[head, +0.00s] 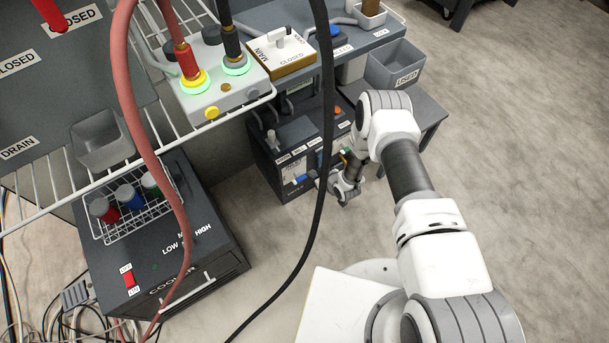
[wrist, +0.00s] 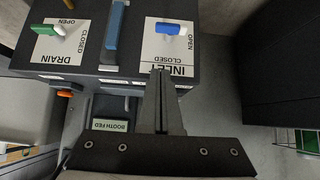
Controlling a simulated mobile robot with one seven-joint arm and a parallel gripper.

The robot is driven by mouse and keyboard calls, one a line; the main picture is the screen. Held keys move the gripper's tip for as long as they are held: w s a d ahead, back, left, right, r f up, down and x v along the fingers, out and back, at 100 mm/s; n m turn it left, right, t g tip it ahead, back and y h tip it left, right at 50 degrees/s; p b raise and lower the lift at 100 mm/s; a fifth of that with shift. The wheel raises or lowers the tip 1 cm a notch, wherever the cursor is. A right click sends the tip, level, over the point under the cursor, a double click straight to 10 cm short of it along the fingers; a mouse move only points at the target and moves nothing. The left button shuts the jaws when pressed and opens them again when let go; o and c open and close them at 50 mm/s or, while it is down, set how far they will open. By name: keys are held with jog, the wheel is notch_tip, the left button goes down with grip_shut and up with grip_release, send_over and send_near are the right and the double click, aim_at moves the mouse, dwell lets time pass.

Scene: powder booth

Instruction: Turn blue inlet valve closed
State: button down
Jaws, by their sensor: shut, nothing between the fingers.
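The blue inlet valve handle (wrist: 172,28) sits on a white plate marked INLET, OPEN and CLOSED on a dark box, in the upper middle of the wrist view. The handle lies sideways across the picture, with OPEN at the plate's right and CLOSED at its lower edge. My gripper (wrist: 160,74) is shut and empty.
A green drain valve handle (wrist: 48,30) sits on a DRAIN plate to the left. A blue upright bar (wrist: 116,28) stands between the two plates. A BOOTH FED label (wrist: 112,126) is below. A black hose (head: 326,130) hangs left of my arm. Open floor (head: 520,130) lies right.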

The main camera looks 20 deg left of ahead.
jog(key=b, duration=0.3)
send_over(298, 177)
jog(key=d, duration=0.3)
notch_tip(298, 177, down, 6)
notch_tip(298, 177, down, 3)
jog(key=shift+s+f+b, duration=0.1)
jog(key=shift+f+b, duration=0.05)
jog(key=shift+b, duration=0.55)
jog(key=shift+w+d+f+b, duration=0.15)
jog(key=shift+w+b, duration=0.05)
jog(key=shift+b, duration=0.2)
